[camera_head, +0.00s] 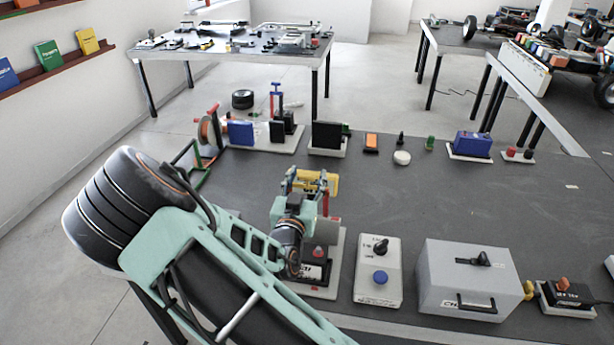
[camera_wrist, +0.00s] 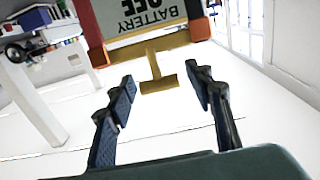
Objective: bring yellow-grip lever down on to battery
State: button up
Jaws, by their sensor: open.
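In the wrist view a yellow T-shaped grip (camera_wrist: 158,82) hangs below a grey plate marked BATTERY OFF (camera_wrist: 145,18), shown upside down. A red post and orange-brown bars frame the plate. My gripper (camera_wrist: 163,84) is open, with one dark finger on each side of the yellow grip; I see gaps on both sides. In the head view my gripper (camera_head: 303,183) is at a yellow part (camera_head: 331,184) above a light base. I cannot make out the battery itself.
A switch box with a blue button (camera_head: 379,285) and a grey lidded box (camera_head: 465,283) stand right of the base. Several small modules line the table's back edge, including a blue one (camera_head: 472,145). The dark table (camera_head: 440,195) between is clear.

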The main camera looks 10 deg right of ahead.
grip_shut()
dwell(0.3)
jog(key=shift+f+b, duration=0.2)
jog(key=shift+b, duration=0.3)
